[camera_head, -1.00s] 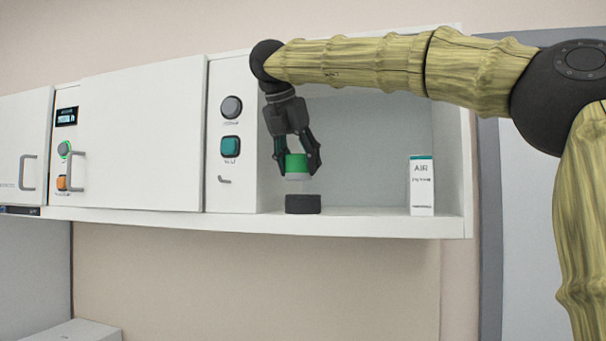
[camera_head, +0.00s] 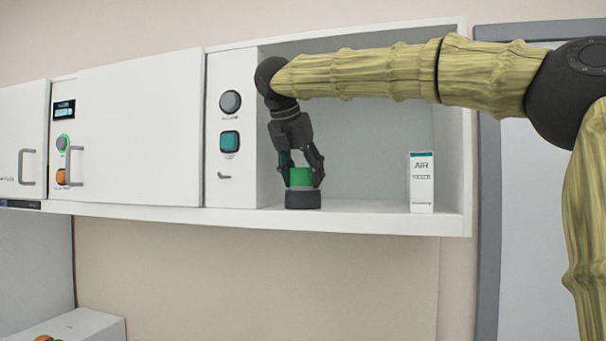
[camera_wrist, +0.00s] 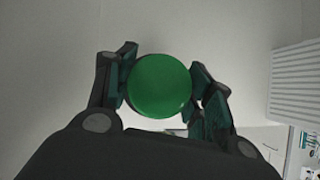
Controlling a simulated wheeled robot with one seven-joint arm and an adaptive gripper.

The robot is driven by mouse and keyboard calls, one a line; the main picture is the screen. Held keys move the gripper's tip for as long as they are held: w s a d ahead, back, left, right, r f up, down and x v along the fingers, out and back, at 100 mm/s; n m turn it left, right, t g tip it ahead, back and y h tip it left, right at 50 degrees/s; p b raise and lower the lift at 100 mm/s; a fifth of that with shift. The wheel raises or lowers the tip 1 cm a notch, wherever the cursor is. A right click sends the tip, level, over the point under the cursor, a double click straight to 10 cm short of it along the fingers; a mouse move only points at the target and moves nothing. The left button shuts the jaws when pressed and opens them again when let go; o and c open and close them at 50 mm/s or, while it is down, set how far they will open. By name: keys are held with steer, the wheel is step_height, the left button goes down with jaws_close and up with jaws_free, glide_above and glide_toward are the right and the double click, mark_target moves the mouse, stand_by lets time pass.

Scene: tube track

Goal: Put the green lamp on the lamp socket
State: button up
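The green lamp (camera_head: 300,177) stands upright on the dark round lamp socket (camera_head: 303,200), with no gap visible between them. The socket sits near the left end of the open shelf. My gripper (camera_head: 302,180) points down with one finger on each side of the lamp, shut on it. In the wrist view, the lamp's round green top (camera_wrist: 160,86) lies between the two fingers of my gripper (camera_wrist: 161,88). The socket is hidden there.
A white and teal AIR box (camera_head: 421,185) stands on the shelf (camera_head: 370,219) to the right, with free room between. A panel with a grey knob (camera_head: 230,102) and a teal button (camera_head: 229,141) is left of the shelf opening. The shelf's right wall (camera_head: 455,130) bounds it.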

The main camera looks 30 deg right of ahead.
steer(key=o, duration=0.4)
steer(key=shift+c, duration=0.2)
steer(key=shift+r, duration=0.1)
steer(key=b+v, duration=0.3)
steer(key=v, duration=0.9)
